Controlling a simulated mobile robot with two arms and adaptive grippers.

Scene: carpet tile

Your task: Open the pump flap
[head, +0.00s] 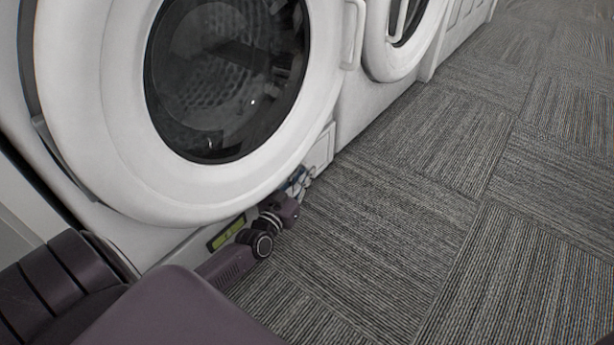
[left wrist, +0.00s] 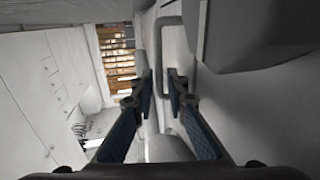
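A small pale square panel (head: 321,150) low on the front of the nearer washing machine (head: 90,90) looks like the pump flap. It appears closed, though its lower left part is hidden behind my gripper. My left gripper (head: 298,181) is low by the machine's base, just in front of this panel. In the left wrist view its two blue-padded fingers (left wrist: 161,84) stand apart with a gap between the tips. Nothing is clearly held, and contact with the flap cannot be told. My right gripper is not in view.
The round glass door (head: 228,75) of the nearer machine bulges out above my left arm. A second machine (head: 400,40) stands beyond it. A green-yellow label (head: 227,233) sits on the base. The carpet tiles (head: 440,200) to the right are clear.

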